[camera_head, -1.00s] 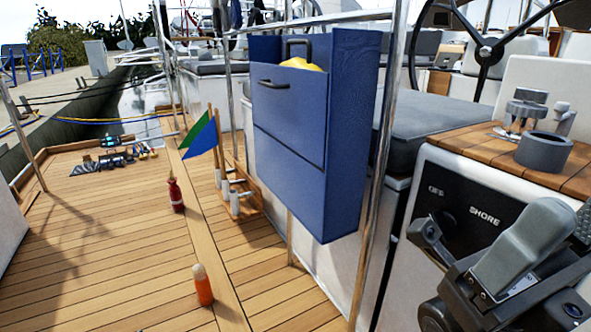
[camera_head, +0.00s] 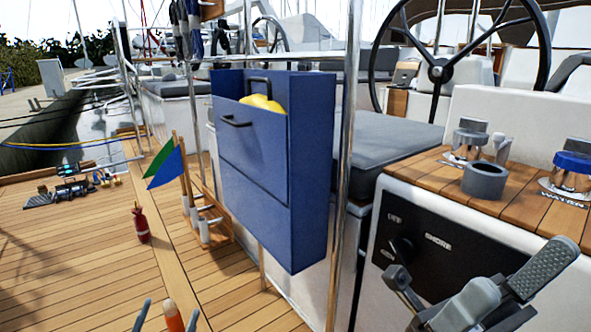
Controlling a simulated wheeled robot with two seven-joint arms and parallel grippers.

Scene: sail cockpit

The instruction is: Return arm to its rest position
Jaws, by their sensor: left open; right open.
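My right gripper (camera_head: 472,285) is at the bottom right, in front of the black switch panel (camera_head: 440,258) marked OFF and SHORE. It is open, with nothing seen between its fingers. The panel's knob (camera_head: 402,248) is just above the finger at left. My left gripper (camera_head: 166,315) shows only as two grey fingertips at the bottom edge. It is open, with an orange cylinder (camera_head: 173,318) appearing between the tips; whether they touch it I cannot tell. The rest of the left arm is out of the picture.
A blue caddy (camera_head: 260,180) with something yellow inside hangs by a steel post (camera_head: 345,150). A grey cup holder (camera_head: 485,181) sits on the wooden ledge.

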